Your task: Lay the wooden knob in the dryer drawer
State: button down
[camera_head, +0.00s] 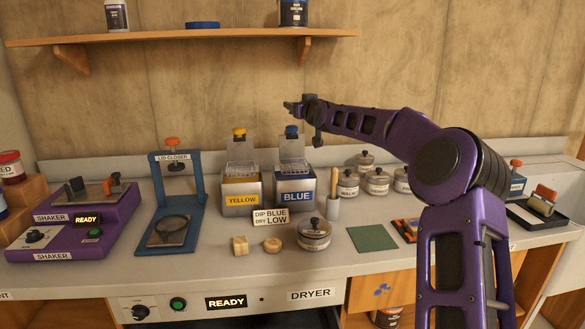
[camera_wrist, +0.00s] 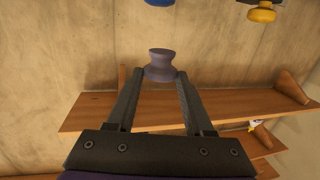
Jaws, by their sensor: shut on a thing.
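My gripper (camera_head: 293,106) is raised above the back of the counter, in front of the wall, with its fingers toward the left. In the wrist view my gripper (camera_wrist: 161,78) is shut on a knob (camera_wrist: 161,63), which is waisted and dark grey-purple with a flat top. The knob sits between the fingertips, clear of any surface. The dryer panel (camera_head: 232,302) is at the counter front, with a READY display and a green button. Below it, a dark space (camera_head: 265,321) that looks like the dryer drawer is cut off by the picture's bottom edge.
Yellow (camera_head: 241,200) and blue (camera_head: 295,197) vats stand below my gripper. A wall shelf (camera_head: 180,37) is above; a purple shaker (camera_head: 85,215) is left.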

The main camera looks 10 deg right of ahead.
notch_tip(320, 180, down, 18)
jog(key=shift+r+b, duration=0.15)
jog(key=shift+b, duration=1)
jog(key=shift+c, duration=1.4)
grip_release()
jog(key=shift+f, duration=0.2)
